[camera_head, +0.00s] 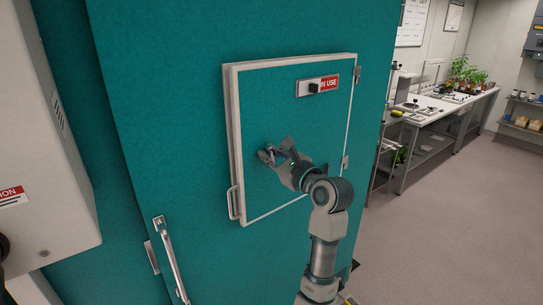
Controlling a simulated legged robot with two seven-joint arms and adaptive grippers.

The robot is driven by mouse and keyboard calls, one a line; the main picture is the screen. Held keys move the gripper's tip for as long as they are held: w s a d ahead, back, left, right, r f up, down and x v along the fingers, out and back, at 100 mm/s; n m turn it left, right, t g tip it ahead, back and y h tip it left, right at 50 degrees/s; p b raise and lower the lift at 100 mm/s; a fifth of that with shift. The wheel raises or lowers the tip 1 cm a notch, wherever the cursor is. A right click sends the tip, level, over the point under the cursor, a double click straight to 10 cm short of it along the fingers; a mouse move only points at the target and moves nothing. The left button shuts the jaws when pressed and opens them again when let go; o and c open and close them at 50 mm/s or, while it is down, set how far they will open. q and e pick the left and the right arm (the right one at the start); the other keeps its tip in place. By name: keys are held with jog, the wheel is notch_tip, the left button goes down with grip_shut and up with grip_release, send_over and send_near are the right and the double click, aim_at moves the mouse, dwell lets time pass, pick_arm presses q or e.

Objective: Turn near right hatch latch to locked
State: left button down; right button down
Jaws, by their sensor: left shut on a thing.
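The hatch (265,110) is a teal panel with a pale frame, set in a large teal chamber door, and looks shut. My left gripper (272,155) is at the middle-left of the hatch face, its fingers closed around a small grey latch there. The fingers hide most of the latch, so its turned position cannot be told. A red and white sign reading "IN USE" (328,84), its left end partly covered by a black knob (314,88), is at the hatch's upper right. My right gripper is not in view.
A pale pull handle (233,203) is on the hatch's left edge, and hinges (345,162) are on its right. A long door handle (172,262) is at lower left. A white cabinet (45,130) stands at left. Benches with plants (465,72) and open floor lie at right.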

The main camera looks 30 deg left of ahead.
pick_arm(q)
jog(key=shift+f, duration=0.1)
dwell(0.8)
jog(key=c, duration=1.2)
grip_release()
jog(key=shift+o, duration=0.2)
jog(key=v, duration=1.2)
jog(key=shift+w, duration=0.1)
